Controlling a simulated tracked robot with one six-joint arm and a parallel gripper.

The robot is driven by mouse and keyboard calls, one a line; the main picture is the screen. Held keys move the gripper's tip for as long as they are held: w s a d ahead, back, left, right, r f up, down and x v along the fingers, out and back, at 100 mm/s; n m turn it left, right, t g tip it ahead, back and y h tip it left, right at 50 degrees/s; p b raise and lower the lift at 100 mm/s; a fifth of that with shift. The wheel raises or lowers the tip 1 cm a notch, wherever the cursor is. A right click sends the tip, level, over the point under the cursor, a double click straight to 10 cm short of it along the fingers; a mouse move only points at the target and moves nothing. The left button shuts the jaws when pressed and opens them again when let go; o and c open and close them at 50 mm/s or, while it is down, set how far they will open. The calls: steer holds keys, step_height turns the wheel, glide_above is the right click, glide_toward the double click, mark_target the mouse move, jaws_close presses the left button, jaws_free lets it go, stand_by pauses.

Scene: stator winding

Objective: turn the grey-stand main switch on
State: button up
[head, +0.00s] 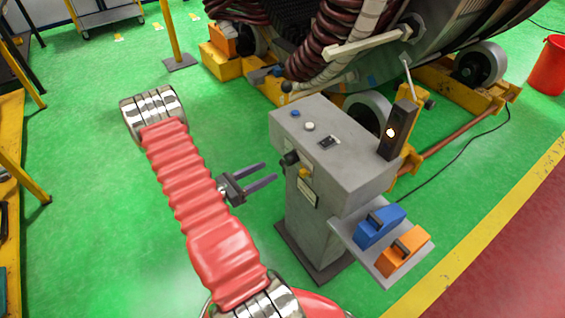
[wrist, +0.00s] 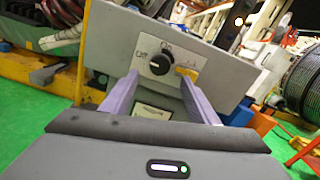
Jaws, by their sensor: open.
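The grey stand (head: 345,165) stands on the green floor, right of centre in the head view. Its main switch is a black rotary knob (head: 290,158) on the side facing my gripper. In the wrist view the knob (wrist: 160,64) sits on the grey panel below the labels Off and On. I cannot tell for sure which label it points to. My gripper (head: 270,173) is open and empty, its fingers pointing at that side of the stand. In the wrist view the knob lies between the fingertips (wrist: 160,80), apparently still apart from them.
A yellow part (wrist: 186,72) sits right beside the knob, close to the right finger. On the stand's top are small buttons and a dark post with a glowing lamp (head: 390,132). A side shelf holds a blue tool (head: 379,226) and an orange tool (head: 403,250). Large machinery stands behind.

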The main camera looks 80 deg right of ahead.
mark_target(286, 161)
steer(key=x, duration=0.8)
steer(key=shift+s, duration=0.1)
steer(key=c, duration=1)
steer(key=shift+d, duration=0.2)
steer(key=shift+c, duration=0.3)
steer(key=shift+a, duration=0.15)
